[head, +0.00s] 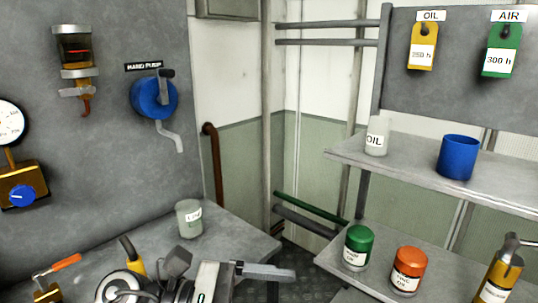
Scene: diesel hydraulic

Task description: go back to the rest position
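My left gripper (266,271) shows at the bottom centre, with its arm coming in from the lower left. Its fingers point right, past the front edge of the left grey bench (240,238). I see the fingers side-on, so I cannot tell whether they are open or shut. No held object shows at them. My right gripper is not in view.
A grey-green labelled cup (189,218) stands on the left bench, behind my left arm. The right shelves hold a white OIL bottle (376,138), blue cup (458,158), green-lidded can (357,248) and orange-lidded can (408,271).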

